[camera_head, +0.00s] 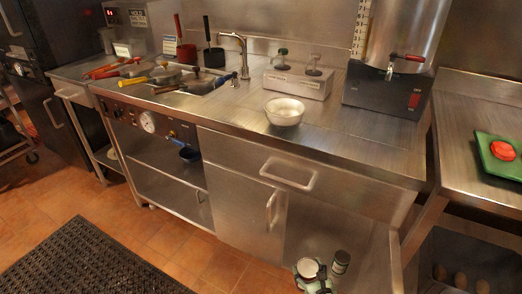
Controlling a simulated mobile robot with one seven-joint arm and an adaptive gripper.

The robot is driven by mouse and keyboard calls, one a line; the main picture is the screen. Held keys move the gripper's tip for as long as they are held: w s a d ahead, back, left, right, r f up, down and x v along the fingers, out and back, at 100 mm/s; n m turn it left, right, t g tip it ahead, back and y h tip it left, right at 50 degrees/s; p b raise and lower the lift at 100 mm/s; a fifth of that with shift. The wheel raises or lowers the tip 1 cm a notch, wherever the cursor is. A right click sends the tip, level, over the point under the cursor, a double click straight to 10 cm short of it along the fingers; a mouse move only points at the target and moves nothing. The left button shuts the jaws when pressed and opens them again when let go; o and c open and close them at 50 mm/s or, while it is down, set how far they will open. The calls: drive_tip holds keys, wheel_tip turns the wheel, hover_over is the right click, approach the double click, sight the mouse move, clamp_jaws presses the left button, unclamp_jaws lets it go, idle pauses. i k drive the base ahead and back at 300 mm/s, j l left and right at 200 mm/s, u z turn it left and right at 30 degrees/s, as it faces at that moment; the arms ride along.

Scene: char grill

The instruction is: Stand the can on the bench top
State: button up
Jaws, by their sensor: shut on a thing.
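The steel bench top (340,140) runs across the middle of the view. Its front part is bare to the right of a white bowl. Parts of my own arm show at the bottom edge, right of centre, low in front of the bench.
The white bowl (284,111) stands mid-bench, before a low steel box (297,82). A large urn on a black base (385,92) stands at the back right. Coloured-handled tools and a tap (243,55) are at left. A green board (500,158) lies at far right.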

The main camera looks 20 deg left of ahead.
sight(234, 107)
drive_tip(key=j+z, duration=0.1)
drive_tip(key=j, duration=0.85)
drive_tip(key=i+j+z, duration=0.15)
drive_tip(key=j, duration=0.85)
drive_tip(key=j+z, duration=0.1)
drive_tip(key=j, duration=0.9)
drive_tip(key=i, duration=0.05)
